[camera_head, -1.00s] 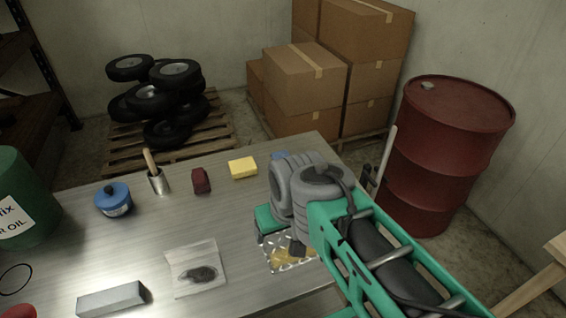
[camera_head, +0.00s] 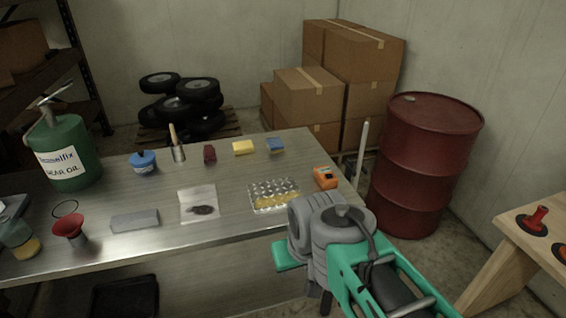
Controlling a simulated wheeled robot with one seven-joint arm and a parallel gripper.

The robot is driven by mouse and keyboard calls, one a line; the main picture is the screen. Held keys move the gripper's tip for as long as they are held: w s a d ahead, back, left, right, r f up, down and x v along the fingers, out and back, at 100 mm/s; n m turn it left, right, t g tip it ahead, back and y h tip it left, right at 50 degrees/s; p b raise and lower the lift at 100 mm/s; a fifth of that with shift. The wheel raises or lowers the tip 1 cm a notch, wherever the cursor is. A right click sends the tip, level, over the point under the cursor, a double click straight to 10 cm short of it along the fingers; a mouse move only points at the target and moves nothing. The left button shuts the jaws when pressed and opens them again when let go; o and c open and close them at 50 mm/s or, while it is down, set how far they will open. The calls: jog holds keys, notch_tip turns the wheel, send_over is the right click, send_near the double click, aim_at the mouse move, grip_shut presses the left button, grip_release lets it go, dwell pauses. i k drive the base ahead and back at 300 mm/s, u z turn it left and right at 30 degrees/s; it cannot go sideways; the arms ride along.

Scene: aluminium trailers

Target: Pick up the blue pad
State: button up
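The blue pad (camera_head: 275,145) lies flat near the back right edge of the metal table (camera_head: 235,215). It is fully in view, to the right of a yellow pad (camera_head: 243,148). My gripper (camera_head: 300,268) is at the lower middle of the picture, in front of the table's near right side and well apart from the blue pad. My grey and green arm covers most of it. The fingertips are not clear, so I cannot tell whether it is open or shut.
A blister pack (camera_head: 274,195), an orange device (camera_head: 325,178) and a dark red block (camera_head: 209,153) lie near the pads. A bagged part (camera_head: 200,203) and grey block (camera_head: 135,220) are further left. A red drum (camera_head: 425,165) stands right of the table.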

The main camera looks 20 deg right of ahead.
aim_at(274, 144)
jog(key=z, duration=0.75)
jog(key=i, duration=1.3)
jog(key=u, duration=0.75)
